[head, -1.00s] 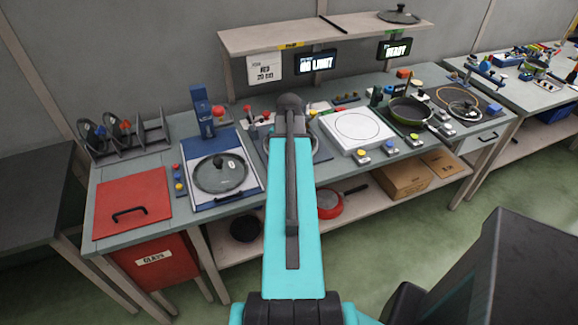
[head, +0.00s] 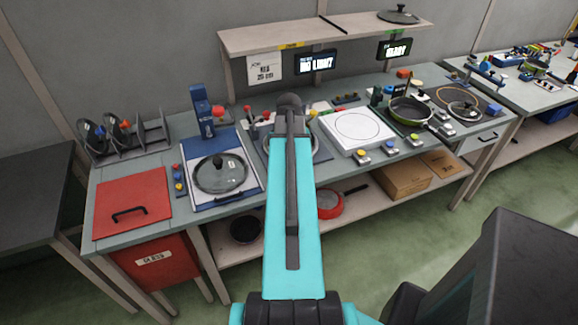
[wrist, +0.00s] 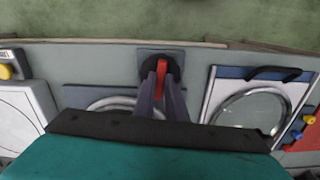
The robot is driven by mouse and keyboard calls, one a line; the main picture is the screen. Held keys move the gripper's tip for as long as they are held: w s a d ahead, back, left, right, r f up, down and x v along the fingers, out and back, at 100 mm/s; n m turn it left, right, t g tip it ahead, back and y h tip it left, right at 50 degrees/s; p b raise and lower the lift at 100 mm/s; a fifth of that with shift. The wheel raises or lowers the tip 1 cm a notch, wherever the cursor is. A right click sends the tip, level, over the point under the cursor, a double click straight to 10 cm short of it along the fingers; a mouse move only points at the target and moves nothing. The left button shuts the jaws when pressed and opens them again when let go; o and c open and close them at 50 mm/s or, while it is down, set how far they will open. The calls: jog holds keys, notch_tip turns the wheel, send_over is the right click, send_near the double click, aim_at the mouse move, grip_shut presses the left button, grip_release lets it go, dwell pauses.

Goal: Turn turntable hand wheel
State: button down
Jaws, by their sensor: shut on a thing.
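The hand wheel (wrist: 145,68) is a dark round knob with a red bar across it, on a dark square plate near the bench edge in the wrist view. My gripper (wrist: 162,78) reaches over it, with both grey fingers closed on the red bar. The finger contact is partly hidden. The turntable (wrist: 112,103) is a grey ring beside the wheel, mostly covered by my wrist. In the head view the turntable (head: 323,150) shows only in part behind my teal arm. The hand wheel and my gripper are hidden there.
A glass lid (head: 219,174) lies on a blue-and-white station left of the turntable. A white plate station (head: 357,128) stands to its right. A red panel (head: 132,203) with a black handle is at far left. A shelf (head: 320,36) runs above the bench.

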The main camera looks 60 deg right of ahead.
jog(key=shift+n, duration=1.6)
jog(key=c, duration=1.8)
grip_release()
jog(key=shift+r, duration=0.2)
notch_tip(320, 180, up, 13)
jog(key=b, duration=0.3)
jog(key=shift+r, duration=0.2)
jog(key=shift+s, duration=0.1)
